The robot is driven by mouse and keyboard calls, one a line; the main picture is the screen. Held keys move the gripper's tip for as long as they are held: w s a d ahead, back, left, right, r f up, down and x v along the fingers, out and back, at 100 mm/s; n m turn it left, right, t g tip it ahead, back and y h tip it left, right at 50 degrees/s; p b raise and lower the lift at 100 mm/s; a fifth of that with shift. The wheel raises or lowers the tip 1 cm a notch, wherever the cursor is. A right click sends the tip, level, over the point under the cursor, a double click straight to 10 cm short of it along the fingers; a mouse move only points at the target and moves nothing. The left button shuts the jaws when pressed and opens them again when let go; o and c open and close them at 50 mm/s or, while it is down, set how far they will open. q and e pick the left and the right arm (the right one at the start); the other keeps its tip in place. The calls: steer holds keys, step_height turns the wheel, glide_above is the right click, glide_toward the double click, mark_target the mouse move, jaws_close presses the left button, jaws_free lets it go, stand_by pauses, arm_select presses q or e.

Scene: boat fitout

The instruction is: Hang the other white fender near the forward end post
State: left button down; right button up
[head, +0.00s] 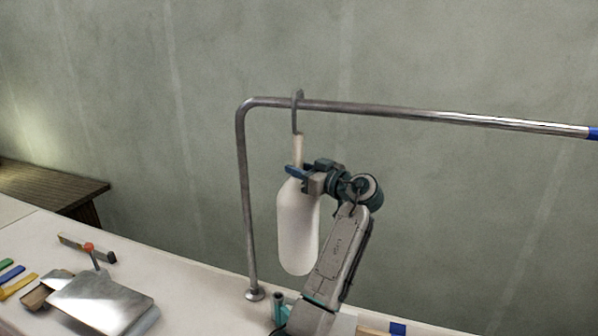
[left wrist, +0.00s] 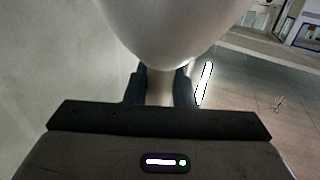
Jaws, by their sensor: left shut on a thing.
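The white fender (head: 298,235) hangs upright below the rail (head: 400,112), just right of the end post (head: 246,200). Its grey hook (head: 296,115) loops over the rail near the bend; I cannot tell whether its weight rests there. My left gripper (head: 300,174) is shut on the narrow neck at the fender's top. In the left wrist view the pale fender body (left wrist: 160,30) fills the top, and its neck sits between the two dark fingers (left wrist: 160,88). My right gripper is not in view.
A shiny metal box (head: 100,300), a red-topped tool (head: 90,250) and several coloured strips (head: 15,285) lie on the white deck at left. A blue band (head: 592,133) marks the rail at far right. The rail between is clear. A wooden bench (head: 50,185) stands behind.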

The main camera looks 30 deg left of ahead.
arm_select(q)
steer(key=shift+f, duration=0.15)
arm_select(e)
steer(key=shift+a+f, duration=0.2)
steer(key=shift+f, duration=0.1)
